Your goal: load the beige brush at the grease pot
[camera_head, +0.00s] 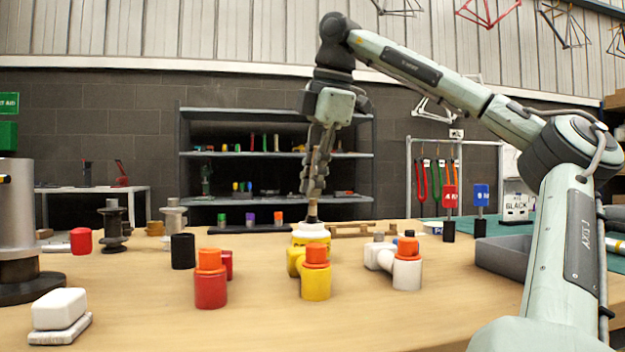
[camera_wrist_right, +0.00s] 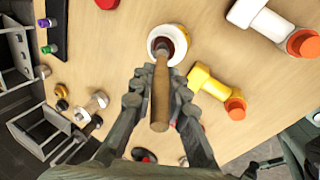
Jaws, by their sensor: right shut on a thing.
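The beige brush (camera_head: 312,209) stands upright in my right gripper (camera_head: 312,188), which is shut on its handle. In the right wrist view the gripper (camera_wrist_right: 158,92) has a finger on each side of the wooden handle (camera_wrist_right: 160,98). The brush's lower end is over or in the mouth of the grease pot (camera_head: 311,235), a white pot with a yellow band. The pot's round white rim and dark inside show in the wrist view (camera_wrist_right: 155,42). The bristles are hidden, so I cannot tell how deep they are. My left gripper is out of view.
Red (camera_head: 210,287), yellow (camera_head: 316,282) and white (camera_head: 407,273) pipe-like parts with orange tops stand in front of the pot. A black cylinder (camera_head: 183,251) stands to the left. A grey tray (camera_head: 502,258) lies at right.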

